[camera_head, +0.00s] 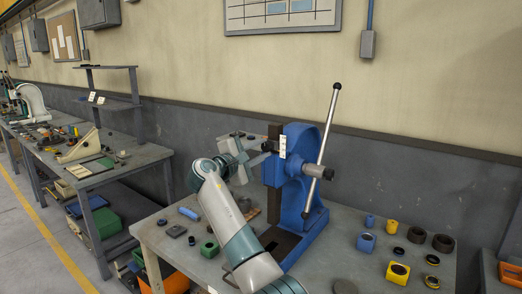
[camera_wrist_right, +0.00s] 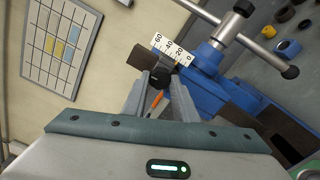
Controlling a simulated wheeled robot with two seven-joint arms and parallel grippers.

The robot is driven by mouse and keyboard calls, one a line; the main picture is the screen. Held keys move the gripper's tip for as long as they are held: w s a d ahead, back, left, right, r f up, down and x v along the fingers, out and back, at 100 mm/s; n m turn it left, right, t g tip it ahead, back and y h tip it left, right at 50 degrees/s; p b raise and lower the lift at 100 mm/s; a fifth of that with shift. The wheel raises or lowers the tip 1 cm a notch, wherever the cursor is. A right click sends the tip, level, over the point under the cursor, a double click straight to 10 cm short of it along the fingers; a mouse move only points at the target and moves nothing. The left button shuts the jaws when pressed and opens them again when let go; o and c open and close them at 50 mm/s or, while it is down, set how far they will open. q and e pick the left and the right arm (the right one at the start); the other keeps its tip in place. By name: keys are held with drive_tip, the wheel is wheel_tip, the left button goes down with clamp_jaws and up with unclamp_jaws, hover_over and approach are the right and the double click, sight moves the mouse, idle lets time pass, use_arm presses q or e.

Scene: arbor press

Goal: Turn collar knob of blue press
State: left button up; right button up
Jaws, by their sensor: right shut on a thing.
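The blue press (camera_head: 301,180) stands on the grey workbench, with a dark ram and a silver lever rod (camera_head: 323,130) on its right side. It also shows in the wrist view (camera_wrist_right: 232,92). A white scale plate (camera_wrist_right: 172,49), marked 0 to 60, sits beside the ram. The black collar knob (camera_wrist_right: 158,77) lies between the fingertips of my right gripper (camera_wrist_right: 160,88), which is shut on it. In the head view my right gripper (camera_head: 259,153) reaches the press from the left, and the knob is mostly hidden there. My left gripper is not in view.
Right of the press are a blue block (camera_head: 366,242), a yellow block (camera_head: 397,272) and several dark rings. A wall stands close behind the bench.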

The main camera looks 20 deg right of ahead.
drive_tip(key=o, duration=1.1)
drive_tip(key=shift+c, duration=0.2)
drive_tip(key=shift+a, duration=0.1)
drive_tip(key=shift+s+a+f+b, duration=0.1)
drive_tip(key=shift+s+a+b, duration=0.25)
drive_tip(key=shift+a, duration=0.05)
drive_tip(key=b+v, duration=0.6)
drive_tip(key=v, duration=1)
drive_tip(key=shift+s+a, duration=0.1)
drive_tip(key=shift+a, duration=0.05)
